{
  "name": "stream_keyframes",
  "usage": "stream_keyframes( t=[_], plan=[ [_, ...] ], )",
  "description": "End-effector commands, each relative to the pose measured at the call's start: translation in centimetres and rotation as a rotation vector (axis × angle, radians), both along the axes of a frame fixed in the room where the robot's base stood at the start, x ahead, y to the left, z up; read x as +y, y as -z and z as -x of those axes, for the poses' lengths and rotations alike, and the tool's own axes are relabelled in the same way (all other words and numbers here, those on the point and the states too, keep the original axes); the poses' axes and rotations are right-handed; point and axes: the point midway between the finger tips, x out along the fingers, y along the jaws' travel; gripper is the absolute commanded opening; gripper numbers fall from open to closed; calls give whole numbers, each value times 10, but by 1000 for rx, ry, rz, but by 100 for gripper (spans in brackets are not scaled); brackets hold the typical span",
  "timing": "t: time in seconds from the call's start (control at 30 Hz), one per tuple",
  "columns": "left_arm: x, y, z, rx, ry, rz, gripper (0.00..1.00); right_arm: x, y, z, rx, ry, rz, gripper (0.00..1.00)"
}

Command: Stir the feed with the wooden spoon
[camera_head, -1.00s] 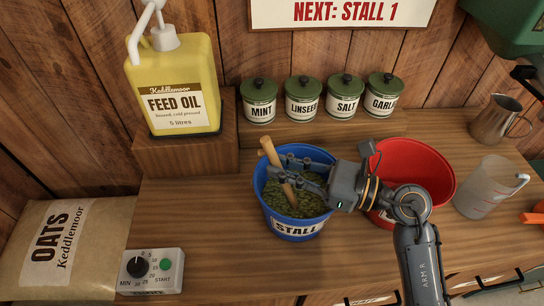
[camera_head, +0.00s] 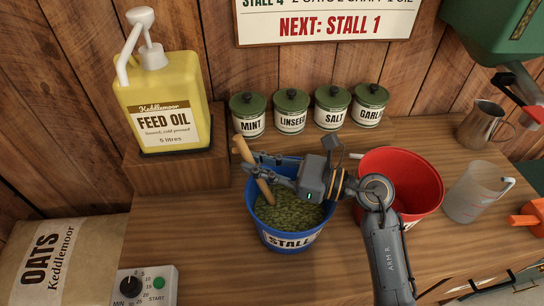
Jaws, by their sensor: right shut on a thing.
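The wooden spoon (camera_head: 242,151) stands tilted in the blue bucket (camera_head: 289,239), its handle leaning up to the left and its lower end hidden in the feed. The greenish-brown feed (camera_head: 292,212) fills the lower part of the bucket, which carries a STALL label. My right gripper (camera_head: 262,172) reaches in from the right over the bucket and is shut on the spoon's handle. My left gripper is not in view.
A red bucket (camera_head: 419,166) stands close on the right, behind my right arm. A clear measuring jug (camera_head: 466,196) and metal pitcher (camera_head: 479,124) are farther right. Several green-lidded tins (camera_head: 290,110) line the back. Feed oil (camera_head: 160,105) stands on a wooden block (camera_head: 180,165).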

Motion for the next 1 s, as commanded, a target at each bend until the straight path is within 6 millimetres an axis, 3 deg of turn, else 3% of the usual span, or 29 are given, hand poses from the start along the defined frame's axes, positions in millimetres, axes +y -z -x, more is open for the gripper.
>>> stream_keyframes(
  t=[0.13, 0.33, 0.5, 0.7, 0.9, 1.0],
  plan=[
    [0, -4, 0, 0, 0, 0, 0, 3, 0, 19, 1, -1, 2, 0],
    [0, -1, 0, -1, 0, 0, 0, -13, 1, 38, 1, 1, 3, 0],
    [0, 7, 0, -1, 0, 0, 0, -34, 3, 40, -1, 1, 3, 0],
    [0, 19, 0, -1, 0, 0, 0, -54, 3, 26, -1, 2, 2, 0],
    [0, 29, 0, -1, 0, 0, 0, -57, 2, 1, -2, 2, 1, 0],
    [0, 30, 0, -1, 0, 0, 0, -49, 1, -8, -1, 0, 0, 0]
  ],
)
